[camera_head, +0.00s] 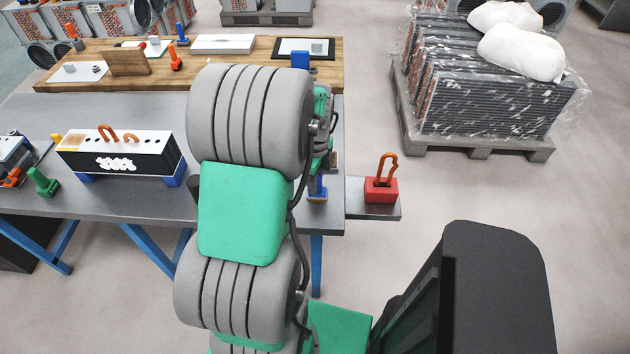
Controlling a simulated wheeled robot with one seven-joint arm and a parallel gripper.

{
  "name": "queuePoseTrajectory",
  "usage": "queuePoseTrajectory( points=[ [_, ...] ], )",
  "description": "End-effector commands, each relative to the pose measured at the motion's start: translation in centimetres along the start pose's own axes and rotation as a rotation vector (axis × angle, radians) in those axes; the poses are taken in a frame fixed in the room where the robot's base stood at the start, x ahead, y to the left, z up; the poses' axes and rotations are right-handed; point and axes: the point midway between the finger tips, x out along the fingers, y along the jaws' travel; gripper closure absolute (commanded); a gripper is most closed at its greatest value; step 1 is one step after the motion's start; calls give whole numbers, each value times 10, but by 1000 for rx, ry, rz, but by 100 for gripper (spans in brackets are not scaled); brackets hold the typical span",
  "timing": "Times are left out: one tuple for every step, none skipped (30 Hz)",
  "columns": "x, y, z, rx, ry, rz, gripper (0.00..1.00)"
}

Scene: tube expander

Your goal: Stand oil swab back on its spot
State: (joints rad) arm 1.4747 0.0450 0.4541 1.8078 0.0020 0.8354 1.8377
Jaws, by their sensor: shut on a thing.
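My grey and green arm (240,215) rises through the middle of the view and covers part of the workbench. My gripper is hidden behind the arm, so its fingers and anything in them do not show. I cannot pick out the oil swab or its spot for certain. A small blue upright piece (317,188) shows at the bench's front right corner, partly behind the arm. Similar small upright pieces stand elsewhere: a green one (43,183) at the left, and an orange one (175,58) and a blue one (181,34) on the wooden shelf.
The grey workbench (130,110) carries a black and white box (118,152) with copper bends. The wooden shelf (220,70) runs along its back. A red block (381,190) with a copper bend sits on a side plate. A pallet (470,140) of wrapped coils stands right; floor between is clear.

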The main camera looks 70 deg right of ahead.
Motion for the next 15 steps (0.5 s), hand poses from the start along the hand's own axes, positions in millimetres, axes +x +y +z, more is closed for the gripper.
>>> queuePoseTrajectory(
  points=[
    [-1, 0, 0, 0, 0, 0, 100],
    [-1, 0, 0, 0, 0, 0, 100],
    [0, 0, 0, 0, 0, 0, 100],
    [0, 0, 0, 0, 0, 0, 100],
    [0, 0, 0, 0, 0, 0, 100],
    [0, 0, 0, 0, 0, 0, 100],
    [0, 0, 0, 0, 0, -1, 100],
    [0, 0, 0, 0, 0, 0, 100],
    [0, 0, 0, 0, 0, 0, 100],
    [1, 0, 0, 0, 0, 0, 100],
    [2, 0, 0, 0, 0, 0, 100],
    [2, 0, 0, 0, 0, 0, 100],
    [3, 0, 0, 0, 0, 0, 100],
    [4, 0, 0, 0, 0, 0, 100],
    [5, 0, 0, 0, 0, 0, 100]
  ],
)
